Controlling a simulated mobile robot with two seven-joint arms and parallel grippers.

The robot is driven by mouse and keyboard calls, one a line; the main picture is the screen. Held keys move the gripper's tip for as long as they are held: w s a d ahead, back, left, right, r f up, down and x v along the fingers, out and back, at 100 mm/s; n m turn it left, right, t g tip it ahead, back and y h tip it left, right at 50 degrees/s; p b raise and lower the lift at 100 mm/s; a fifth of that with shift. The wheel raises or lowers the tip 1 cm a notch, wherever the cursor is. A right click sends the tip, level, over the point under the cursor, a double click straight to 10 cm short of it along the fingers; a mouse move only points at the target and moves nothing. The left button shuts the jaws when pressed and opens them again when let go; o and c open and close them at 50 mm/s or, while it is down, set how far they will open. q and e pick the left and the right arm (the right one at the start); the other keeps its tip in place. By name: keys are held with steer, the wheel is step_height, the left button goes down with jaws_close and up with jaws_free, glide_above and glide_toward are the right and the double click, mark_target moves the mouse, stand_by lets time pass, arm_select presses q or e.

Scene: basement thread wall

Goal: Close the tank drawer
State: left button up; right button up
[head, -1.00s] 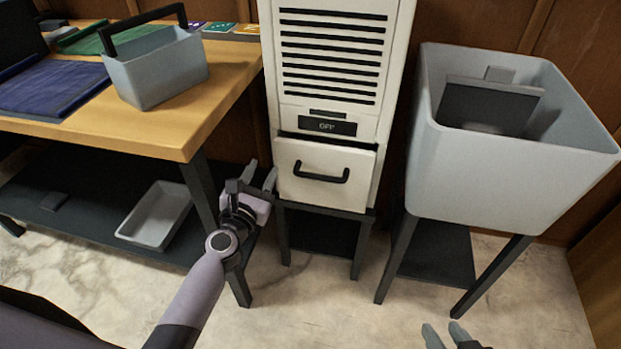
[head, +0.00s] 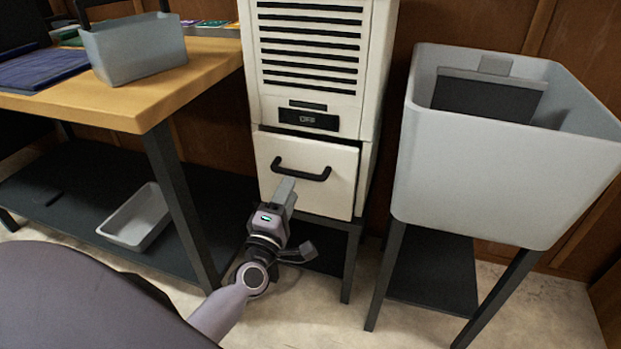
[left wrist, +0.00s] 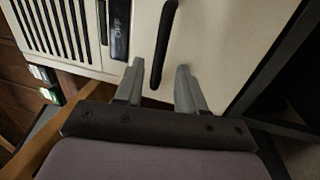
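The tank drawer (head: 300,195) is the cream front low in the white dehumidifier-like cabinet. It stands slightly out, with a dark gap along its top edge. Its black bar handle (head: 318,177) also shows in the left wrist view (left wrist: 163,45). My left gripper (head: 284,190) is in front of the drawer, just below the handle's left part. In the left wrist view its two fingers (left wrist: 158,72) are apart, with the handle's near end ahead between their tips. Nothing is held; contact with the drawer cannot be told. My right gripper is out of view.
The cabinet (head: 309,55) has a vent grille and a panel reading OFF, on a dark stand. A wooden table (head: 200,70) with a grey caddy (head: 137,48) is left. A large grey bin (head: 490,170) on legs is right.

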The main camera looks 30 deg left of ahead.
mark_target(296, 176)
arm_select(q)
steer(key=shift+b+x, duration=0.4)
steer(key=shift+x, duration=2.85)
jaws_close()
